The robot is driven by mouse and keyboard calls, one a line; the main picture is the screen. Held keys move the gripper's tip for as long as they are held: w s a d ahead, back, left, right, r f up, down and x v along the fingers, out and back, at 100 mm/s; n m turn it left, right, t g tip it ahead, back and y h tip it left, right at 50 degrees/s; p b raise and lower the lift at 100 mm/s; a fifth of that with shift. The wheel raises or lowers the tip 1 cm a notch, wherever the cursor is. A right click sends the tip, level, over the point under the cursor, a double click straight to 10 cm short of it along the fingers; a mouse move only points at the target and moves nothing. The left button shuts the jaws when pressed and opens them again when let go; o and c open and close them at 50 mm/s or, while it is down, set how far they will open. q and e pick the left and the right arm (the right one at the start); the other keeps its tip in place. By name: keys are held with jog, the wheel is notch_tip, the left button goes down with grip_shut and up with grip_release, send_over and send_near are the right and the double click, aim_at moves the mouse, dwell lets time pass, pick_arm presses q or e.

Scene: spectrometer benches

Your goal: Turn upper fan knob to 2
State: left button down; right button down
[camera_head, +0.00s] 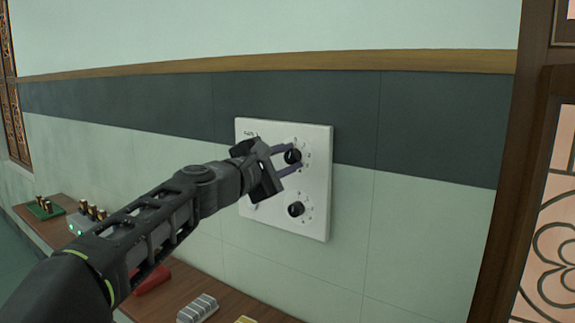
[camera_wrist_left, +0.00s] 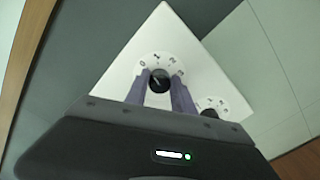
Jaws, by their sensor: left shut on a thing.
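A white panel (camera_head: 318,215) is on the wall, with two black knobs on its right part, one above the other. The upper knob (camera_head: 292,156) is between the fingers of my left gripper (camera_head: 290,158), which is shut on it. In the left wrist view the upper knob (camera_wrist_left: 159,80) shows between the two fingertips of my left gripper (camera_wrist_left: 160,92), with a ring of small numbers around it. A light pointer line shows on its face, but its exact setting is hard to read. The lower knob (camera_head: 296,209) is free, and part of it shows in the left wrist view (camera_wrist_left: 210,113). My right gripper is not in view.
Below the panel a wooden bench (camera_head: 180,284) runs along the wall. It carries a red object (camera_head: 152,280), a ribbed grey block (camera_head: 198,308), a grey box (camera_head: 84,222) and a green board (camera_head: 44,209). A dark wooden frame (camera_head: 515,200) stands at the right.

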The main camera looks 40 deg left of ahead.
pick_arm(q)
jog(key=m+b, duration=0.1)
jog(key=m, duration=0.1)
jog(key=m+b, duration=0.3)
jog(key=m, duration=0.2)
jog(key=shift+f+b, duration=0.3)
jog(key=shift+b, duration=0.1)
jog(key=m+b, duration=0.2)
jog(key=m, duration=0.2)
jog(key=shift+b, duration=0.35)
jog(key=shift+m+b, duration=0.45)
jog(key=shift+m, duration=0.55)
jog(key=c, duration=1.1)
grip_release()
jog(key=shift+r, duration=0.1)
jog(key=shift+o, duration=0.2)
